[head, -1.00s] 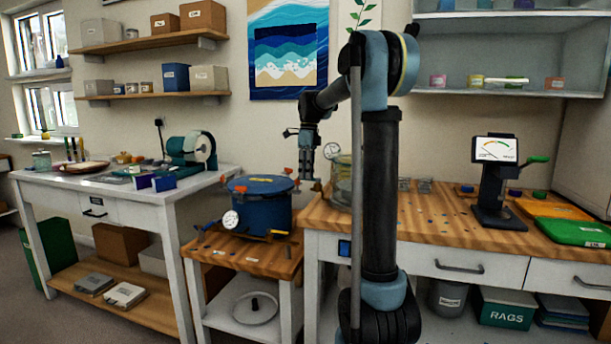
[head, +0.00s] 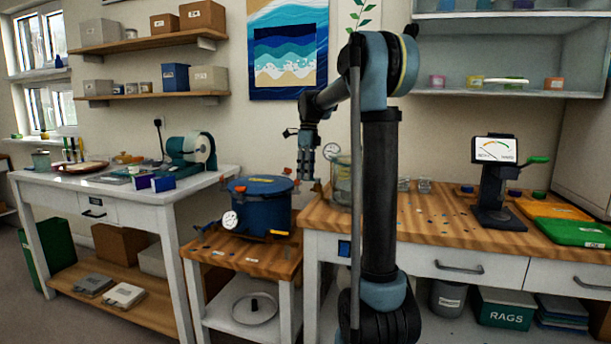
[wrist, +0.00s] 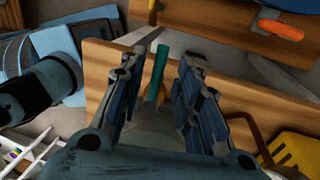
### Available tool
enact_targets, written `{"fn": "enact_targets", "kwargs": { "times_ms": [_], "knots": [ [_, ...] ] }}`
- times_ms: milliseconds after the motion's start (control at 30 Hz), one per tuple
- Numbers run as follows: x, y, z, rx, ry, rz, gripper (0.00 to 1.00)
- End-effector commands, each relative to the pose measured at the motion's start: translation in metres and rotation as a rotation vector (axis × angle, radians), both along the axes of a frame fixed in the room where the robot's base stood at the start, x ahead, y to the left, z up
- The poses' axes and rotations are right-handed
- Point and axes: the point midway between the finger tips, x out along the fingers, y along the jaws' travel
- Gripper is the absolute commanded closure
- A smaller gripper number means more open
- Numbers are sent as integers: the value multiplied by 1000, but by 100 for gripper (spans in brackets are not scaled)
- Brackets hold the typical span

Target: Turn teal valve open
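The teal valve handle (wrist: 157,72) is a short teal bar in the wrist view, with a brass-coloured part just below it. It lies between my gripper's (wrist: 162,68) two dark fingers, with a visible gap on each side. My gripper is open and holds nothing. In the head view, my gripper (head: 307,183) hangs pointing down just right of the blue pot (head: 262,211), in front of the gap between the small stand and the long bench. I cannot make out the teal handle in the head view.
The pot has a round gauge (head: 229,219) and orange lid clamps. An orange handle (wrist: 281,30) shows at the upper right of the wrist view. A glass vessel (head: 343,184) stands close right of my gripper. A gauge display (head: 495,150) and trays are farther right.

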Motion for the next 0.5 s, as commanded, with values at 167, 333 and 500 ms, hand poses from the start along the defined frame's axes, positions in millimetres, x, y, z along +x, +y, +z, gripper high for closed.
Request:
{"fn": "enact_targets", "kwargs": {
  "times_ms": [167,333,500],
  "knots": [
    [3,-1,14,0,0,0,69],
    [8,-3,43,0,0,0,69],
    [15,-6,74,0,1,0,69]
  ]
}}
